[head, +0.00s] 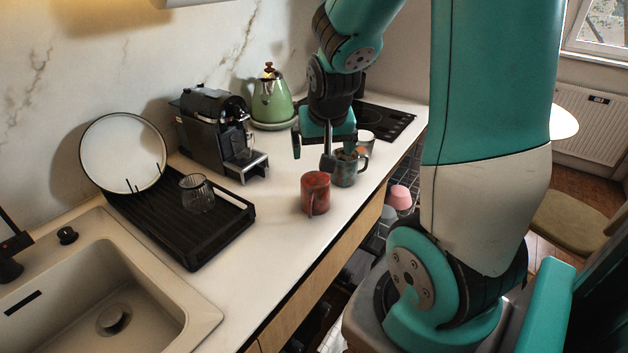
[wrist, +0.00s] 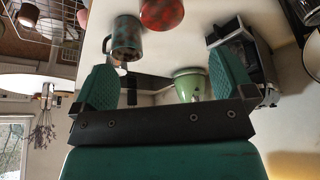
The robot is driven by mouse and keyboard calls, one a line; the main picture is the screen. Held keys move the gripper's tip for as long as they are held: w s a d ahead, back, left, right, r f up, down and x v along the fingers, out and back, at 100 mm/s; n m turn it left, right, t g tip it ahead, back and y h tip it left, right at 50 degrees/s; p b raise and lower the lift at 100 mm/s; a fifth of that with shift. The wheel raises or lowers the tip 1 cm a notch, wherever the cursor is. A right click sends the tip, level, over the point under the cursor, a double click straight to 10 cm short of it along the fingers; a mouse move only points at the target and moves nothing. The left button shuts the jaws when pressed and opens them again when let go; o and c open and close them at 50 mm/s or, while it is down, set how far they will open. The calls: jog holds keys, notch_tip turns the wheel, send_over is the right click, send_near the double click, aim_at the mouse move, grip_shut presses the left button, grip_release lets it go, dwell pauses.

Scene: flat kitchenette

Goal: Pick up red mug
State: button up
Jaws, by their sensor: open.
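The red mug (head: 315,192) stands upright on the white counter, with its handle toward the front. In the wrist view the red mug (wrist: 162,14) is cut off by the top edge. A dark grey-blue mug (head: 346,168) stands behind it to the right, and it also shows in the wrist view (wrist: 126,38). My gripper (head: 314,153) is open above the counter, behind the red mug and close to the dark mug. In the wrist view its two teal fingers (wrist: 160,84) are spread wide with nothing held between them.
A white cup (head: 366,138) stands behind the dark mug. A coffee machine (head: 213,130), a green kettle (head: 270,101) and a black drying rack (head: 182,232) with a glass (head: 197,193) line the counter. The counter left of the red mug is clear. An open dishwasher rack (head: 404,182) lies below the front edge.

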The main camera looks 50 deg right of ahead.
aim_at(316, 180)
jog(key=p+x, duration=0.1)
jog(key=x, duration=1)
jog(key=shift+f, duration=0.4)
jog(key=shift+p+x, duration=1)
jog(key=shift+x, duration=1.6)
jog(key=shift+w, duration=0.15)
jog(key=shift+a+r, duration=0.1)
jog(key=shift+c, duration=0.2)
jog(key=c, duration=1.1)
